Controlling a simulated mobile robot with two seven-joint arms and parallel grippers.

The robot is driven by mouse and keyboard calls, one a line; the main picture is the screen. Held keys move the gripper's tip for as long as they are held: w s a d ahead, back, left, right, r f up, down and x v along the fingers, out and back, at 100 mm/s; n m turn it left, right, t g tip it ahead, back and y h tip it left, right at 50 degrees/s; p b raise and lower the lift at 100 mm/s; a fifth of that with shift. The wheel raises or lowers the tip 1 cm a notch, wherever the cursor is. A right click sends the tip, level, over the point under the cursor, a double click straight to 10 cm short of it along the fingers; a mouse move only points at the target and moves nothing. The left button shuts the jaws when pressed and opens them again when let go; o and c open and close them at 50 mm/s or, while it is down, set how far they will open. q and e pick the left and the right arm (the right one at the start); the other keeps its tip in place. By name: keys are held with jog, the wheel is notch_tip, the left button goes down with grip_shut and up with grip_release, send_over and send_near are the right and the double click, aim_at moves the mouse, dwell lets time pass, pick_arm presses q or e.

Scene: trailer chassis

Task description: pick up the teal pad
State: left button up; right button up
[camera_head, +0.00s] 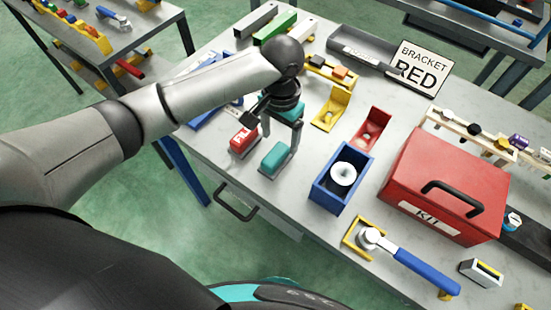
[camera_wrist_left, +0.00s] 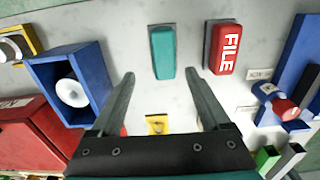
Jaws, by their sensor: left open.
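The teal pad (camera_head: 275,157) lies on the grey worktop near its front edge, on a dark base. It also shows in the left wrist view (camera_wrist_left: 162,50), upper middle, beyond the fingertips. My left gripper (camera_head: 281,136) is open and empty, pointing down just behind the pad in the head view. In the left wrist view my left gripper (camera_wrist_left: 159,74) has its fingers spread wider than the pad, with the pad roughly between their lines. No touch with the pad shows. My right gripper is not in view.
A red pad marked FILE (camera_head: 243,140) lies close beside the teal pad. A blue open box (camera_head: 329,192) holding a white roll stands to the right. Bare worktop lies between pad and blue box.

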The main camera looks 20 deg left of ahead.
aim_at(275, 154)
pick_arm(q)
notch_tip(275, 154, down, 2)
jog(key=shift+f, duration=0.25)
jog(key=f, duration=0.3)
jog(key=a+f+b, duration=0.1)
jog(key=shift+s+f, duration=0.15)
jog(key=shift+s, duration=0.1)
jog(key=shift+f, duration=0.4)
grip_shut()
